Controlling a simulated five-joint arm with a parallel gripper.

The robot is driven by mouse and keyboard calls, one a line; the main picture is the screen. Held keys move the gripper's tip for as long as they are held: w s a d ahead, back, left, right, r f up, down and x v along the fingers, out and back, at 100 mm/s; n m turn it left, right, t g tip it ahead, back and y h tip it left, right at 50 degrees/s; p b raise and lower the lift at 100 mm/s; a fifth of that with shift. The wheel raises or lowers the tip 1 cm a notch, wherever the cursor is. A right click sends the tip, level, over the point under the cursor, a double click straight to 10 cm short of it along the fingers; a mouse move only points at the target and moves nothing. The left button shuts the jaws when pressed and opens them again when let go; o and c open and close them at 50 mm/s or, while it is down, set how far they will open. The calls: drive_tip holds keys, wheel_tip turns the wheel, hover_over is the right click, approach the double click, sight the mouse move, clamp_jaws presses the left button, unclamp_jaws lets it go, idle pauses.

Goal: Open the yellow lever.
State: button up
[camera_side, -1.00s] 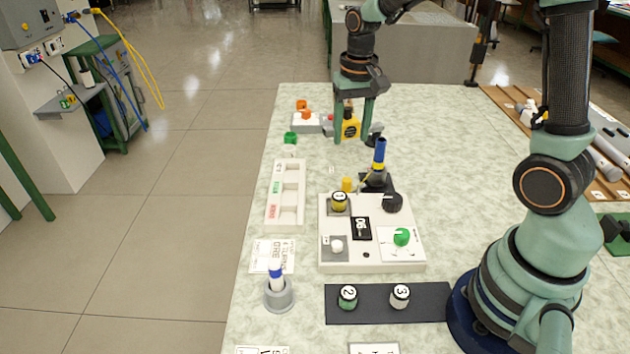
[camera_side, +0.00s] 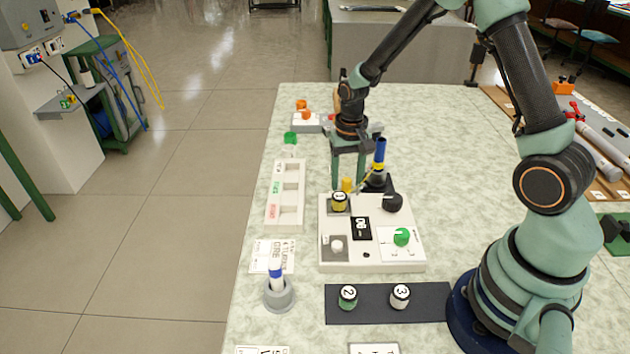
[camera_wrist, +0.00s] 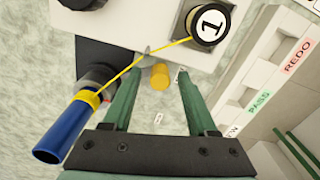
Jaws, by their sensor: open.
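A thin yellow bar (camera_wrist: 145,65) slants in the wrist view from a yellow-banded blue cylinder (camera_wrist: 68,128) toward the jar marked 1 (camera_wrist: 208,25); it looks like the lever. In the side view this bar (camera_side: 366,179) is small, beside the upright blue cylinder (camera_side: 379,152). A short yellow peg (camera_wrist: 160,76) stands near the bar, at the white panel's edge; it also shows in the side view (camera_side: 347,185). My gripper (camera_side: 348,180) is open and empty at the panel's far edge. In the wrist view its fingers (camera_wrist: 158,80) appear either side of the peg; contact is unclear.
The white panel (camera_side: 340,262) carries a black knob (camera_side: 392,203), a green dial (camera_side: 401,237) and jar 1. A three-slot tray (camera_side: 285,217) lies left. Jars 2 (camera_side: 348,297) and 3 (camera_side: 400,296) stand on a dark mat in front.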

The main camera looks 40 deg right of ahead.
drive_tip(key=shift+f, duration=0.4)
drive_tip(key=shift+c, duration=0.2)
clamp_jaws()
idle(1.1)
